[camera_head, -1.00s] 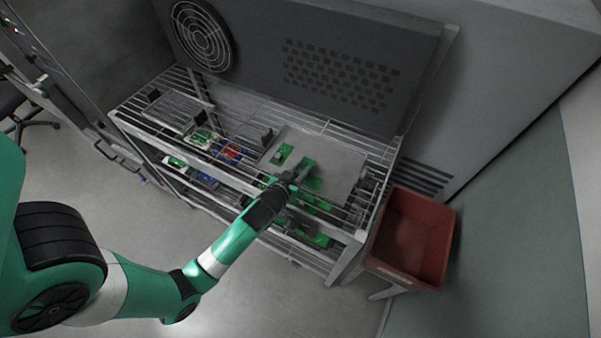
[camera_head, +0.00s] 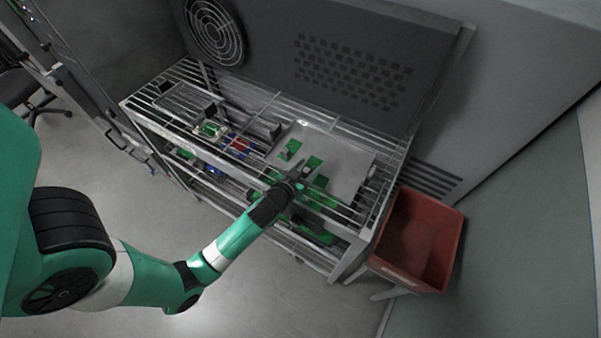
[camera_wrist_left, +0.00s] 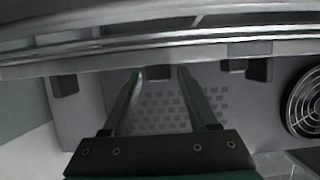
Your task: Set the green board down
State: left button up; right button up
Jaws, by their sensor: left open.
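A green board (camera_head: 313,163) lies on a light grey plate (camera_head: 345,158) on the wire rack, just beyond my left gripper's fingertips. A smaller green board (camera_head: 289,150) lies to its left on the plate, and another green piece (camera_head: 320,181) shows to the right of the fingertips. My left gripper (camera_head: 300,176) is low over the near edge of the plate. In the left wrist view its two fingers (camera_wrist_left: 158,76) are spread with no board seen between them. A speck of green shows by the left fingertip. Whether the fingers touch a board is unclear. My right gripper is out of view.
Rack bars (camera_wrist_left: 240,48) run close across the fingers in the left wrist view. More green pieces (camera_head: 315,232) lie lower in the rack. Blue and red parts (camera_head: 239,145) sit left of the plate. A red bin (camera_head: 419,235) stands at the right.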

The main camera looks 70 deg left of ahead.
pick_arm(q)
jog(key=p+v, duration=0.1)
jog(key=v, duration=1.1)
jog(key=shift+a, duration=0.1)
jog(key=shift+w, duration=0.1)
jog(key=w+d+r+m+t+h, duration=0.1)
jog(key=w+d+r+t, duration=0.15)
jog(key=w+r, duration=0.5)
jog(key=w+d+r+t+h, duration=0.1)
jog(key=w+d+r+t, duration=0.2)
jog(key=r, duration=0.7)
jog(key=w+d+r+m+t, duration=0.1)
jog(key=w+r+t, duration=0.2)
jog(key=w+r, duration=0.45)
jog(key=s+d+r+m+t+h, duration=0.2)
jog(key=d+r+h, duration=0.1)
jog(key=r, duration=0.7)
jog(key=s+d+r+m+t+h, duration=0.2)
jog(key=s+d+r+t+h, duration=0.1)
jog(key=r, duration=0.8)
jog(key=s+d+r+m+t+h, duration=0.2)
jog(key=d+r, duration=0.3)
jog(key=r, duration=0.6)
jog(key=shift+s+d+r+m+t+h, duration=0.25)
jog(key=shift+d+m+t+h, duration=0.15)
jog(key=shift+t, duration=0.35)
jog(key=shift+r, duration=0.1)
